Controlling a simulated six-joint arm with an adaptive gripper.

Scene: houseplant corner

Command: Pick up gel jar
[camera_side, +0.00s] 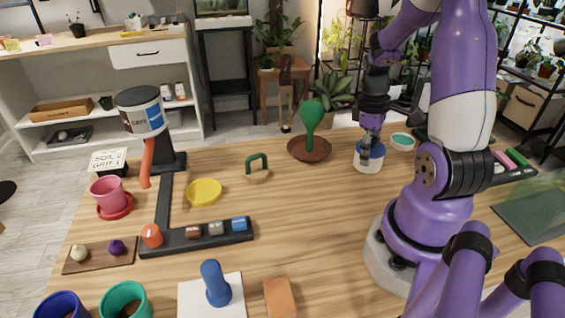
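A small jar (367,164), pale below with blue at its top, stands upright on the wooden table right of the middle; I take it to be the gel jar. My gripper (369,147) points down from above, with its fingertips at the jar's blue top. The fingers overlap the top in this view. I cannot tell whether they touch or grip it, or how far apart they are.
A teal-and-white round dish (402,141) sits close to the jar's right. A brown saucer (309,153) with a green spoon-like thing (311,118) stands to its left. A green-handled piece (257,170) and yellow dish (204,191) lie farther left.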

